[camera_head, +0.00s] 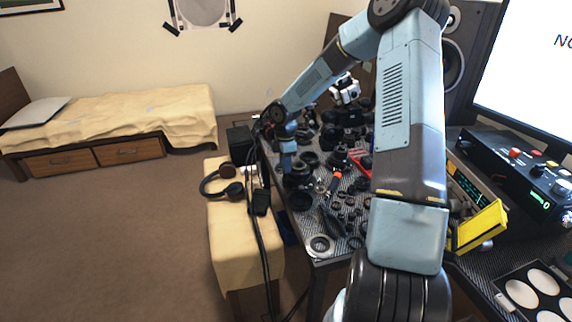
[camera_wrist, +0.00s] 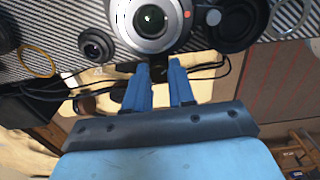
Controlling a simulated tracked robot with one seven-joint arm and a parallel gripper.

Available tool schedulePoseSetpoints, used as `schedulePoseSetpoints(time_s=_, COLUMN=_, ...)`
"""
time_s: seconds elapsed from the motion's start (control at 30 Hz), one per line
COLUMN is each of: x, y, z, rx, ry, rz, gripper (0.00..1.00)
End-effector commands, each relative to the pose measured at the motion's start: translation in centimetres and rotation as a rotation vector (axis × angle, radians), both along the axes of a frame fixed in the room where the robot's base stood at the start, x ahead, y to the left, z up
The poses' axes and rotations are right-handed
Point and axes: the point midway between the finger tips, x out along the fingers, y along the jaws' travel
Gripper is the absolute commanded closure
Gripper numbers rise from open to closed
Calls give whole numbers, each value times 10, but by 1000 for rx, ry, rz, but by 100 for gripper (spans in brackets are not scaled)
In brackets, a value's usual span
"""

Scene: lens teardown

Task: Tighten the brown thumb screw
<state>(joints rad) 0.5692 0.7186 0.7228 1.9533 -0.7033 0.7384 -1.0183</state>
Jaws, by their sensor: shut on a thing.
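My gripper (camera_head: 288,172) is low over the cluttered bench near its left edge in the head view. In the wrist view its two blue fingers (camera_wrist: 159,70) are close together around a small dark part. This part lies where the brown thumb screw would be held, but its colour and shape are mostly hidden by the fingers. A lens with a silver ring and a red dot (camera_wrist: 151,17) sits just beyond the fingertips. In the head view the gripped part is too small to make out.
The patterned bench top (camera_head: 328,240) holds many dark lens parts and tools. A small black eyepiece (camera_wrist: 95,47) and a round black cap (camera_wrist: 236,25) flank the lens. Black cables (camera_wrist: 85,85) run past the bench edge. Headphones (camera_head: 220,185) lie on the stool to the left.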

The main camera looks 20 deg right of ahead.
Motion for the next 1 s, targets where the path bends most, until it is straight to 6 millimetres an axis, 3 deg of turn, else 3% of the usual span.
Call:
schedulePoseSetpoints(time_s=0.5, x=2, y=1, z=1, rx=0, ry=-5, rz=-453, gripper=100)
schedulePoseSetpoints(time_s=1.0, x=2, y=0, z=1, rx=2, ry=-5, rz=-657, gripper=100)
